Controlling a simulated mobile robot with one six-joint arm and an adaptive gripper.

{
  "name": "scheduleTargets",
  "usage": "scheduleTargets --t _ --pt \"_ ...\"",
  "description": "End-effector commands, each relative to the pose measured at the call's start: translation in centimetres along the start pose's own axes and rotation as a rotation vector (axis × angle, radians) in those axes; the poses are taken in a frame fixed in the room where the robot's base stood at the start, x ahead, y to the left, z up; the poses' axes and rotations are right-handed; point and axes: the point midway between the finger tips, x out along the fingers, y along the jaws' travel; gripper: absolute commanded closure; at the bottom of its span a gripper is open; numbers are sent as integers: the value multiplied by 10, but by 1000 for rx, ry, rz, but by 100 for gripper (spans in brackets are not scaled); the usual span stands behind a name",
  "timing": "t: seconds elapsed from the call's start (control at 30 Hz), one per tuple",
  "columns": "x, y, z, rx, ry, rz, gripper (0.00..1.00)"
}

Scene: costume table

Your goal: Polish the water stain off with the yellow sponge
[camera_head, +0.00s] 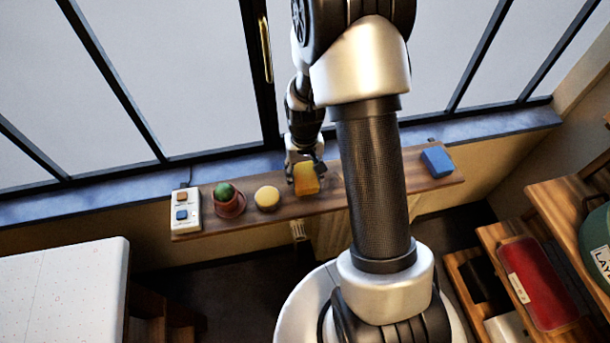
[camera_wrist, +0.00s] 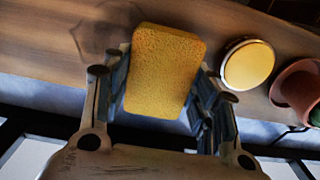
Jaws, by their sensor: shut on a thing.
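My gripper (camera_head: 304,165) is shut on the yellow sponge (camera_head: 307,181), over the wooden shelf (camera_head: 255,220) below the window. In the wrist view the sponge (camera_wrist: 165,70) sits upright between the two fingers of the gripper (camera_wrist: 160,88). A faint dark ring-like mark, seemingly the water stain (camera_wrist: 98,32), shows on the wood just left of the sponge in the wrist view. Part of it may be hidden by the sponge. I cannot tell whether the sponge touches the wood.
A round yellow-topped tin (camera_head: 267,198) and a potted cactus (camera_head: 229,200) stand left of the sponge. A white switch box (camera_head: 186,212) is at the shelf's left end, a blue block (camera_head: 437,162) at its right. The window (camera_head: 180,70) rises behind.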

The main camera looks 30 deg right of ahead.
Motion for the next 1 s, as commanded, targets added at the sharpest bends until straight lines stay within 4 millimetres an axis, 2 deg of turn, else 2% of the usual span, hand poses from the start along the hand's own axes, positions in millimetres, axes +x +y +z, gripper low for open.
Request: scheduleTargets --t 0.1,0.5,1.0 --pt "-15 -1 -3 -2 3 0 66" --pt "-48 -4 -7 -3 2 0 66" --pt "-49 -4 -7 -3 1 0 66"
